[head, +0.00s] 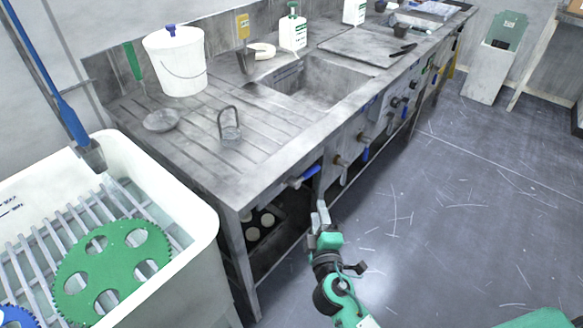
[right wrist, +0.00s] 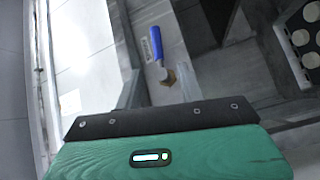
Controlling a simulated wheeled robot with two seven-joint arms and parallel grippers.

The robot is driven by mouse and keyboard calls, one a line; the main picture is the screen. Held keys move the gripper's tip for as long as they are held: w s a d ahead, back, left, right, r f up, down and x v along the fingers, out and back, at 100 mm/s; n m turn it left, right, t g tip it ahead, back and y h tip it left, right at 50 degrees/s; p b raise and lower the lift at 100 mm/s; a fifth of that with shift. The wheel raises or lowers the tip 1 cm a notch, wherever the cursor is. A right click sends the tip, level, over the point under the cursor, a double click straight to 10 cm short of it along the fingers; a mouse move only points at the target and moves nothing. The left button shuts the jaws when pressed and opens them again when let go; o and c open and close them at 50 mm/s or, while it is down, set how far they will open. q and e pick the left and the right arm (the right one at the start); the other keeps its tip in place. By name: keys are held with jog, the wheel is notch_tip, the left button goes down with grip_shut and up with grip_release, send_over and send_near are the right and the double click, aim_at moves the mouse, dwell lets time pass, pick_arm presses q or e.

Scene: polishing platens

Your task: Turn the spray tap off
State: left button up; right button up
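A tap with a blue lever (head: 305,175) sits at the front of the steel sink bench, under its edge. Other taps with blue levers (head: 364,155) and brass fittings (head: 340,160) are farther along the front. I cannot read which one is the spray tap. In the right wrist view, a blue lever (right wrist: 156,43) on a brass fitting stands beside a labelled plate (right wrist: 145,46). My right gripper (head: 319,214) is in front of the bench, below and right of the nearest lever, apart from it. Its fingers are too small to judge. My left gripper is out of view.
A white tub (head: 205,235) with a green toothed disc (head: 112,270) on slats stands at the left. The bench top (head: 270,140) holds a white bucket (head: 176,62) and bottles. A dark tray with pale discs (right wrist: 303,40) sits under the bench. Open floor (head: 450,210) lies right.

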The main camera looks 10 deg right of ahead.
jog(key=p, duration=0.1)
send_near(310, 175)
jog(key=w, duration=0.7)
jog(key=w+d+p, duration=0.1)
jog(key=w, duration=0.2)
jog(key=shift+d+f, duration=0.1)
jog(key=shift+f, duration=0.05)
jog(key=shift+w, duration=0.55)
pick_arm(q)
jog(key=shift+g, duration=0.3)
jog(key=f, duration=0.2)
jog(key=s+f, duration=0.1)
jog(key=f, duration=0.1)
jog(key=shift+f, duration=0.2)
pick_arm(e)
jog(key=shift+d, duration=0.1)
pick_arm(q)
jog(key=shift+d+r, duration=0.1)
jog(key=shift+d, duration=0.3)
pick_arm(e)
grip_shut()
